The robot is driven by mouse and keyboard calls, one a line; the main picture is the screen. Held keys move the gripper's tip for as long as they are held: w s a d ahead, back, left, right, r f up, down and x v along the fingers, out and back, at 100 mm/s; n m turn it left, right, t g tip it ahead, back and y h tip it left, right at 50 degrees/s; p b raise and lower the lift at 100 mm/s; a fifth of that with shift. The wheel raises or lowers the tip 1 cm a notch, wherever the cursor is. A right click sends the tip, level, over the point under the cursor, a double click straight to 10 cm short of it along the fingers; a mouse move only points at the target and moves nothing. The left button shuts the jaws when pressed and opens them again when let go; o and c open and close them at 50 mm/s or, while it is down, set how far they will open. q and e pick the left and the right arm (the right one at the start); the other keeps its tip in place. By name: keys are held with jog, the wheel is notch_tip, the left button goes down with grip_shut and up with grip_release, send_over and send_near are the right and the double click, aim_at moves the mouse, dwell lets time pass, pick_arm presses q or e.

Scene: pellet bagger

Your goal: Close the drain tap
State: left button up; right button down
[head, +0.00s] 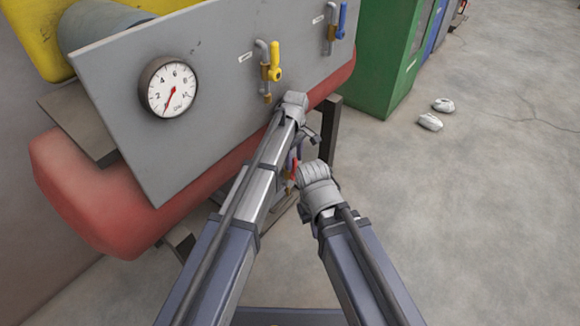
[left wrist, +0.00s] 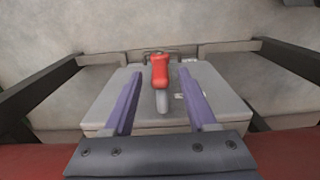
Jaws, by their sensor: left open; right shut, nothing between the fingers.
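A tap with a red handle (left wrist: 160,70) and a grey stem shows in the middle of the left wrist view. In the head view only a bit of the red handle (head: 291,171) shows, low beside the red tank and between my arms. My left gripper (left wrist: 159,76) is open, with one purple finger on each side of the red handle and a gap on both sides. In the head view the left gripper (head: 296,156) is mostly hidden by my wrist. My right gripper (head: 318,186) is just below and right of it, shut and empty, its fingers hidden.
A grey panel (head: 120,110) carries a dial gauge (head: 168,87), a yellow tap (head: 275,62) and a blue tap (head: 341,20). A red tank (head: 95,205) lies behind it. A grey platform (left wrist: 105,112) is under the red handle. The floor to the right is mostly clear.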

pick_arm(q)
jog(key=shift+f, duration=0.5)
jog(key=shift+c, duration=0.2)
grip_shut()
dwell(0.9)
